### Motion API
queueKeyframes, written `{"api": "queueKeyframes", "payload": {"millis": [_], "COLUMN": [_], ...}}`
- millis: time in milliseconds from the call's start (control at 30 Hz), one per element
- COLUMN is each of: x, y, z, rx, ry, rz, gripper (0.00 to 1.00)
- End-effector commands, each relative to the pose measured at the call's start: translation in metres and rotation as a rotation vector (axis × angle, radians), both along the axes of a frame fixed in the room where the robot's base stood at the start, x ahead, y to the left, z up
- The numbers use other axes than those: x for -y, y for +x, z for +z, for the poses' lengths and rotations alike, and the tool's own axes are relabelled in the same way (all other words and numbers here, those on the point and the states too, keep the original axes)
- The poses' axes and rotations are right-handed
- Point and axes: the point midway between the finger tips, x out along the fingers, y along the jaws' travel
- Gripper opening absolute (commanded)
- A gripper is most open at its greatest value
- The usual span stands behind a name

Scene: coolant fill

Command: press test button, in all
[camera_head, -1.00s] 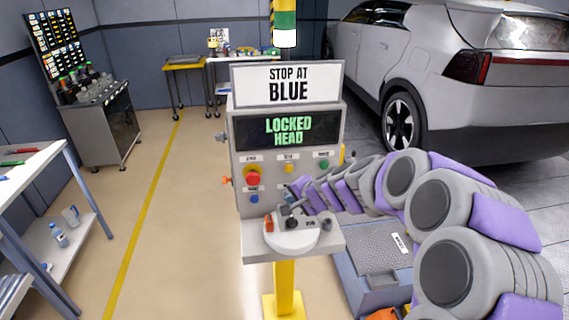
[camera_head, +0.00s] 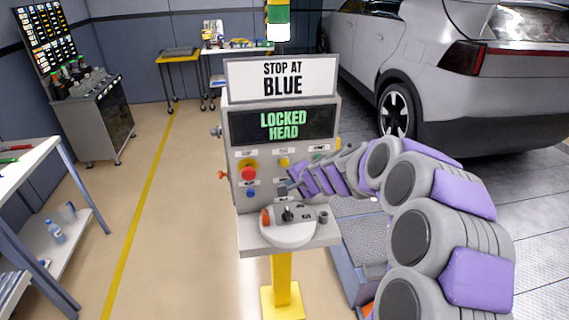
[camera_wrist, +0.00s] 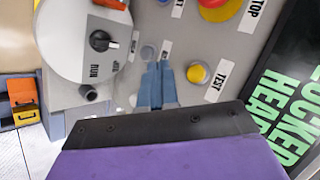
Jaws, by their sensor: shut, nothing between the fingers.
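The control panel (camera_head: 233,150) stands in the middle of the head view, with "LOCKED HEAD" on its screen (camera_head: 283,125). The yellow button (camera_head: 284,161) is in its upper row; in the wrist view it (camera_wrist: 198,73) sits beside a label reading TEST (camera_wrist: 215,82). My gripper (camera_wrist: 160,66) is shut and empty. Its tips are at the panel face, beside the yellow button, near a small grey button (camera_wrist: 148,52) in the lower row. I cannot tell if they touch the panel. In the head view my gripper (camera_head: 290,189) is small, below the yellow button.
A red stop button (camera_head: 249,169) is left of the yellow one, with a blue button (camera_head: 250,193) below. A round shelf with a black knob (camera_head: 288,213) juts out under the panel. A "STOP AT BLUE" sign (camera_head: 282,78) tops it. A car (camera_head: 470,90) stands behind right.

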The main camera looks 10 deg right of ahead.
Motion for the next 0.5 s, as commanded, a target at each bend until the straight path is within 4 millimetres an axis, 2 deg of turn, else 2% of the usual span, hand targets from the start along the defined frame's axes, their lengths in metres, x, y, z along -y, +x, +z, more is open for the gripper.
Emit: {"api": "queueKeyframes", "payload": {"millis": [300,500], "x": [0.000,-0.001], "y": [0.043,0.059], "z": [0.002,0.002], "rx": [-0.001,0.000], "ry": [0.001,0.001], "rz": [0.001,0.001], "gripper": [0.00,0.00]}}
